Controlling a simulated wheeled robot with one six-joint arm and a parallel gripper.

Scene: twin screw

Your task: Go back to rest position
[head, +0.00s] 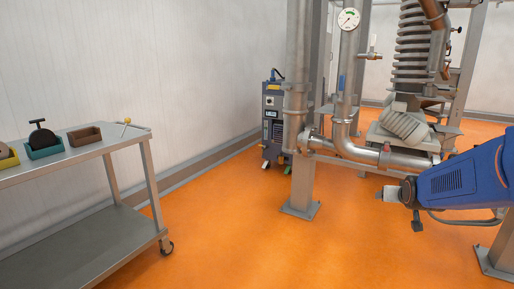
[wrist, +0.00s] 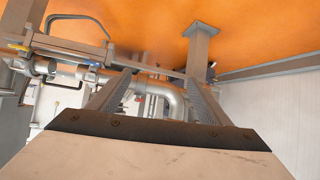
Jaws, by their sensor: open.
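My gripper (wrist: 158,78) shows in the wrist view, with its two ribbed fingers spread apart above a dark metal plate. It is open and holds nothing. Between and beyond its fingers, a grey pipe elbow (wrist: 165,97) is visible at some distance; I see no contact. In the head view, a blue body with a vent panel (head: 450,182) reaches in from the right edge, in front of the pipework. Its narrow grey end points left. I cannot tell from this view whether fingers show there.
Pipework (head: 350,150) with a pressure gauge (head: 348,19) stands at centre right. The orange floor (head: 225,235) between is clear.

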